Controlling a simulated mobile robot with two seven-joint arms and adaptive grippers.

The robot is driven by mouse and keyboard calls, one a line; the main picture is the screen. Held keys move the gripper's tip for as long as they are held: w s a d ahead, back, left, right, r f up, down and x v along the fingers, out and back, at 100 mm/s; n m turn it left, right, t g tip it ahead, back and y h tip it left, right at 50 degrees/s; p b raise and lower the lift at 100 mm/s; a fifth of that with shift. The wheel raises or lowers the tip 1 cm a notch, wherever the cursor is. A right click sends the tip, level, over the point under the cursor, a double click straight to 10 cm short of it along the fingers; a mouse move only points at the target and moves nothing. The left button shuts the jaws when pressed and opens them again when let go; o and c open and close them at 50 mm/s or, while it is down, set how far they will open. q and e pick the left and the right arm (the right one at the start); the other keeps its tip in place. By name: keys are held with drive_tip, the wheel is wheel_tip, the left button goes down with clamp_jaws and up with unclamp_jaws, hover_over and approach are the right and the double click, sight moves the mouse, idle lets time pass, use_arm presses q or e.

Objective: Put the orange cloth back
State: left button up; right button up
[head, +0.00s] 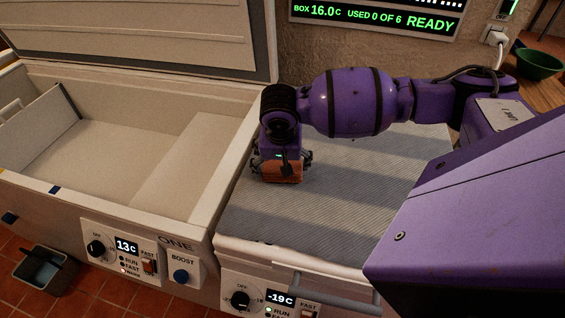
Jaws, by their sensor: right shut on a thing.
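The orange cloth (283,174) shows as a small folded patch between the fingers of my right gripper (282,166). The right gripper points down and is shut on the cloth, just over the grey striped cover (345,205) on the right-hand chest. I cannot tell whether the cloth touches the cover. Part of the cloth is hidden by the fingers. My left gripper is not in view.
An open chest (228,165) stands on the left, its lid (150,30) raised. Its visible inside looks empty. A wall display (375,18) hangs behind. A green bowl (538,66) sits at the back right. A bucket (45,270) stands on the tiled floor.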

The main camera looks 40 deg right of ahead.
drive_tip(key=shift+w, duration=0.1)
drive_tip(key=shift+f, duration=0.15)
drive_tip(key=shift+f, duration=0.1)
drive_tip(key=o, duration=1)
